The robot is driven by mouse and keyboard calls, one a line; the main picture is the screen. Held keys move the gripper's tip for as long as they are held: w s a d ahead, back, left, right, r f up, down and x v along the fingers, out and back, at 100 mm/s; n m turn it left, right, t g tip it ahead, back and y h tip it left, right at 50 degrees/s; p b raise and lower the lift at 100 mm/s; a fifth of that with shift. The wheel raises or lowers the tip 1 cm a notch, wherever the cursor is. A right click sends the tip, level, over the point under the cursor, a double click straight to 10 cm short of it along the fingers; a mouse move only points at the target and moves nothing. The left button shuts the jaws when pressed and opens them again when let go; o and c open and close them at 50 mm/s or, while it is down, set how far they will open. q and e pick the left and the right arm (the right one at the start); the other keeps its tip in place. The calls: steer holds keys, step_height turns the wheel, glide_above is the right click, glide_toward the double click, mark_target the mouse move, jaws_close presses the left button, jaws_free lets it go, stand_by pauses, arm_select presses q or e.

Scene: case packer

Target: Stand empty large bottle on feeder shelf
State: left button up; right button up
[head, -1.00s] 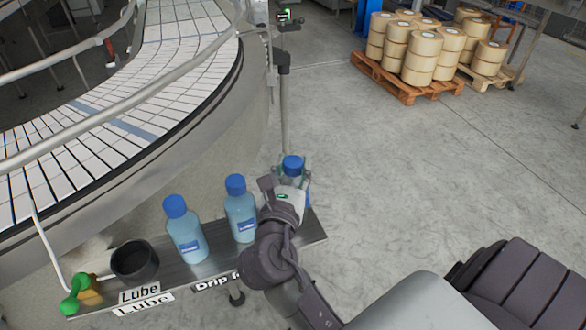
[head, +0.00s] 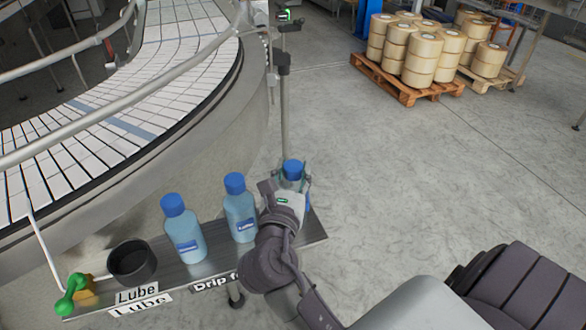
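A narrow dark shelf (head: 204,268) carries two upright blue bottles with blue caps, one on the left (head: 184,234) and one in the middle (head: 240,212). A third blue-capped bottle (head: 293,170) is upright at the shelf's right end, within my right gripper (head: 292,182). The gripper's fingers lie on both sides of this bottle below its cap. The gripper body and wrist hide most of the bottle, so I cannot see whether its base touches the shelf. My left gripper is not in view.
A dark round cup (head: 131,262) and a green-handled valve (head: 70,294) are at the shelf's left end, near a "Lube" label (head: 138,296). A curved conveyor (head: 120,100) runs behind. Pallets of tape-like rolls (head: 405,85) stand at back right. The floor on the right is open.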

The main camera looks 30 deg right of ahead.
steer(key=o, duration=0.5)
steer(key=shift+o, duration=0.2)
steer(key=shift+s, duration=0.1)
steer(key=v, duration=0.7)
steer(key=shift+s+a, duration=0.15)
steer(key=shift+a, duration=0.05)
